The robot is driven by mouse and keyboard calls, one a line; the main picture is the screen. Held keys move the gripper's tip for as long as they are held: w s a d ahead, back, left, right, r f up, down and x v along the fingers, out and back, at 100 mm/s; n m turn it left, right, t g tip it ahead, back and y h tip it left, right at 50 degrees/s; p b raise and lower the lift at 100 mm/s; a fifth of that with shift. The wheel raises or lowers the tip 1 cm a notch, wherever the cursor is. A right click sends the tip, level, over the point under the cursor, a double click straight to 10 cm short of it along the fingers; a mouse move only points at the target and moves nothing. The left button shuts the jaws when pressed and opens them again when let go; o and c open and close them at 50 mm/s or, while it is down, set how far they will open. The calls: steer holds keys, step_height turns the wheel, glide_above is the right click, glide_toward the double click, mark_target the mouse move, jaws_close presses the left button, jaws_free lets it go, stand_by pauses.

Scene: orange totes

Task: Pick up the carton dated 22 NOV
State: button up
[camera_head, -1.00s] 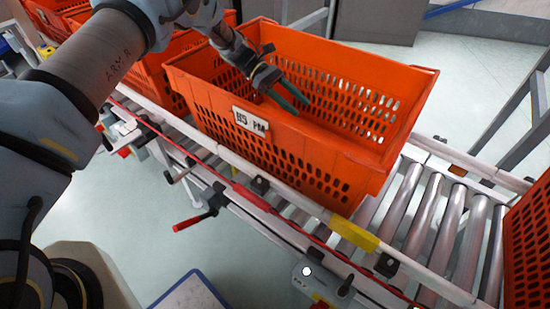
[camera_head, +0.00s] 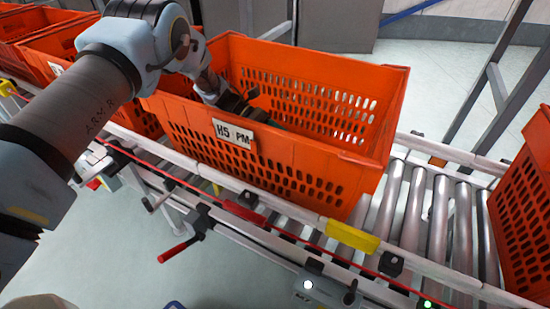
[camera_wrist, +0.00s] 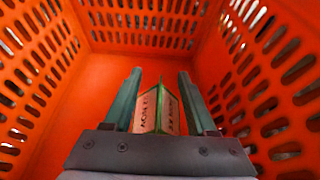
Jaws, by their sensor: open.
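The carton (camera_wrist: 158,108) shows in the wrist view inside the orange tote, low between my gripper's two green fingers. It has green edges and pale pinkish faces with dark upside-down print. One face seems to read NOV, but I cannot make out the full date. My gripper (camera_wrist: 160,75) is open, with one finger on each side of the carton and a visible gap. Its lower part is hidden behind the gripper body. In the head view my gripper (camera_head: 258,115) reaches down into the tote labelled H5 PM (camera_head: 290,165), and the front wall hides the carton.
The tote's perforated walls close in around my gripper on all sides. It stands on a roller conveyor (camera_head: 411,208) with a yellow block (camera_head: 353,236) on the near rail. Another orange tote (camera_head: 525,205) is at right, and more (camera_head: 75,42) are at left.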

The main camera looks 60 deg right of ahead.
steer(key=shift+s, duration=0.1)
steer(key=shift+c, duration=0.4)
jaws_close()
steer(key=shift+f, duration=0.1)
stand_by(0.8)
